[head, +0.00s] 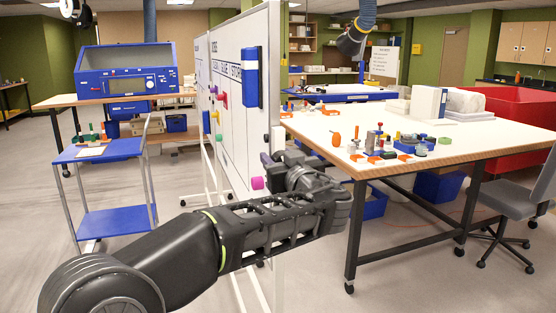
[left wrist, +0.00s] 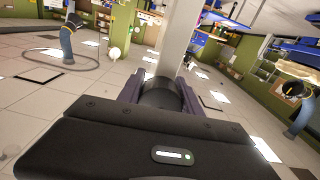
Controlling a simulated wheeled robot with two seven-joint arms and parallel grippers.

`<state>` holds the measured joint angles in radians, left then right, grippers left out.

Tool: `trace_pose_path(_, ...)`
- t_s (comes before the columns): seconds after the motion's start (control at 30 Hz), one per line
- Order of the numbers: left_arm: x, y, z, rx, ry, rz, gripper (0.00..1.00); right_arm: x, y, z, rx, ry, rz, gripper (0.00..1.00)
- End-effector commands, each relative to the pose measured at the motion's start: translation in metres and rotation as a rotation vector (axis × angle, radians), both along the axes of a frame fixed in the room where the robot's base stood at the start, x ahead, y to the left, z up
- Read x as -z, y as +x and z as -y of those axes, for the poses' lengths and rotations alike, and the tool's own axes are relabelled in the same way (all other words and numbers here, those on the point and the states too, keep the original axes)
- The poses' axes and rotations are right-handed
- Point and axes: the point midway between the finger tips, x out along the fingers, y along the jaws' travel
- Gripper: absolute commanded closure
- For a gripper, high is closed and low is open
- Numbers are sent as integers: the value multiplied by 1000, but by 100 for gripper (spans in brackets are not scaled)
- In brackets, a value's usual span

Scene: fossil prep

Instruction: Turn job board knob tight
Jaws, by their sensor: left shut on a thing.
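The job board (head: 237,130) is a white panel on a white wheeled frame, seen at a steep angle in the head view. My left gripper (head: 272,165) is at the board's near edge post. In the left wrist view the dark round knob (left wrist: 160,93) sits between the two fingers of my left gripper (left wrist: 160,90), in front of the white post (left wrist: 181,40). The gripper is shut on the knob. In the head view the gripper and arm largely hide the knob. Its tightness cannot be seen. My right gripper is not in view.
Coloured magnets and a blue holder (head: 250,77) are on the board. A large worktable (head: 330,125) with small parts stands close on the right. A blue cart (head: 110,224) is at left, a grey chair (head: 510,195) at right. Open floor lies between cart and board.

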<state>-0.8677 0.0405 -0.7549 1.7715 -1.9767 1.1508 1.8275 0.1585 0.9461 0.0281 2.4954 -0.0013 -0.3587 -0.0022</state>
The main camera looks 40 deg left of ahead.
Motion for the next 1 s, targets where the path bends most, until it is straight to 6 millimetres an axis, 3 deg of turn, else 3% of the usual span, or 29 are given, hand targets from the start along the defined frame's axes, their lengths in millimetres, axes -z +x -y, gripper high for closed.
trace_pose_path(0.33, 6, -1, -2, -2, 162, -232, 99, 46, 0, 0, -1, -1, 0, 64)
trace_pose_path(0.77, 0, 0, 0, 1, 213, -306, 99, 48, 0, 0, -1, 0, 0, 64)
trace_pose_path(0.8, 0, 0, 0, 1, 212, -306, 55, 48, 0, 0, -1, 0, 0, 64)
trace_pose_path(1.0, 0, 0, 0, 1, 212, -305, 39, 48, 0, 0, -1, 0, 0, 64)
